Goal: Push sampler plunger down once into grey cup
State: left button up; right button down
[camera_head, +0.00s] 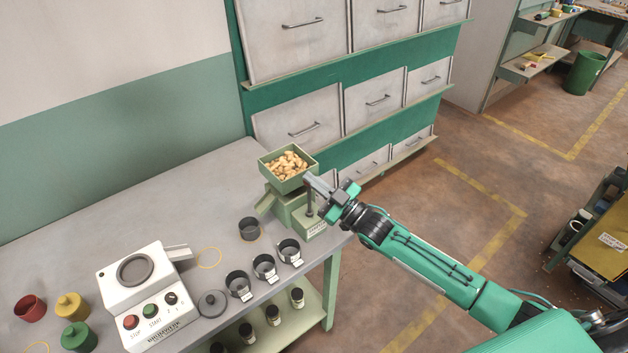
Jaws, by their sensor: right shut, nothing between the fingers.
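The green sampler (284,208) stands at the right end of the grey table, with a square hopper of nuts (289,166) on top and a sloped spout (266,201) at its left. Its dark upright plunger (310,206) is on the right side of its base. My right gripper (312,184) is shut and empty, with its fingertips at the plunger's top; I cannot tell whether they touch. A dark grey cup (249,229) stands on the table below and left of the spout. My left gripper is out of view.
Several dark labelled cups, one of them here (265,267), line the table's front edge beside a grey lid (212,304). A white button device (146,291) and red, yellow and green containers are farther left. Drawers (299,125) rise behind the sampler.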

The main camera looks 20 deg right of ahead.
aim_at(309, 197)
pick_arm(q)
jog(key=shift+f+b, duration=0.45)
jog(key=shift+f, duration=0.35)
pick_arm(e)
notch_tip(309, 197, down, 2)
jog(key=shift+f, duration=0.3)
